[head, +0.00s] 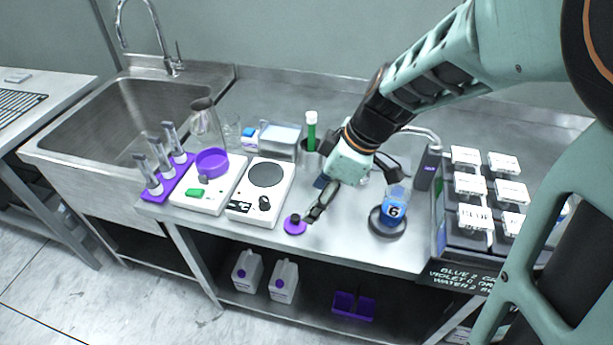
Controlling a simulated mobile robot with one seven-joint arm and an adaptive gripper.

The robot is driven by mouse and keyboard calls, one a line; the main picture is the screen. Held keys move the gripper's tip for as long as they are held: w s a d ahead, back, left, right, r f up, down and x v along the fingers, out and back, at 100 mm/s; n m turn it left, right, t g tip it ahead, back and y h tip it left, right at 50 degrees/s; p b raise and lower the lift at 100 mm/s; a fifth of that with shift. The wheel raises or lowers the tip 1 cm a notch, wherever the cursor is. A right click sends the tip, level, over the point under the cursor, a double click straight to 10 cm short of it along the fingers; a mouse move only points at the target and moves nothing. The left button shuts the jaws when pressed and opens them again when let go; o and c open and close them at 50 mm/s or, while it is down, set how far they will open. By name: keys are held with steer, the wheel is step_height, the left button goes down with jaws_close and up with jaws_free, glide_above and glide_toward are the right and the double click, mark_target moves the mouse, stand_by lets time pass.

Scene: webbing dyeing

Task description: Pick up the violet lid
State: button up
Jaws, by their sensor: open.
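The violet lid (292,228) is a small flat violet disc with a dark knob on top. It lies on the steel counter near its front edge, right of the white hotplate. My gripper (311,217) reaches down from the upper right, with its dark fingers just right of the lid's knob and very close to it. The gripper is open. I cannot tell from this view whether a finger touches the lid.
A white hotplate (243,206) and a scale with a violet dish (212,163) stand to the left. A blue beaker marked G (395,211) sits on a dark round base to the right. The counter's front edge is close.

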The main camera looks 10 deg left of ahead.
mark_target(300, 218)
steer(key=x, duration=1)
steer(key=shift+w, duration=0.1)
steer(key=c, duration=1.1)
steer(key=shift+o, duration=0.2)
steer(key=shift+r, duration=0.1)
